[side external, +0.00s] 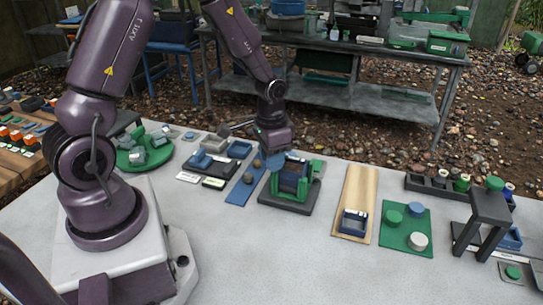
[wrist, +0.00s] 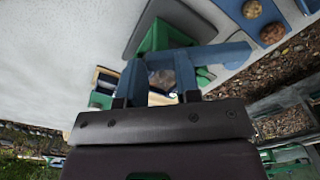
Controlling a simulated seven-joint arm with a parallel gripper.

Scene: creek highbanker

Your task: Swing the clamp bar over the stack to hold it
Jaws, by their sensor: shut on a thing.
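The clamp fixture has a dark base (side external: 286,206) and green uprights (side external: 315,168), and stands on the pale table. A dark blue stack (side external: 291,180) sits between the uprights. My gripper (side external: 275,160) points down at the upper left of the stack, with its blue fingers low over the fixture. In the wrist view, my gripper (wrist: 158,62) is shut on what looks like the clamp bar (wrist: 222,52), a blue bar reaching right from the fingers. A green part of the fixture (wrist: 160,36) shows beyond them. The exact grip and most of the stack are hidden.
A blue strip with round stones (side external: 244,188) lies just left of the fixture. Blue trays (side external: 205,160) stand farther left. A wooden board with a blue box (side external: 354,222) and a green mat (side external: 405,239) lie to the right. Table is clear in front.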

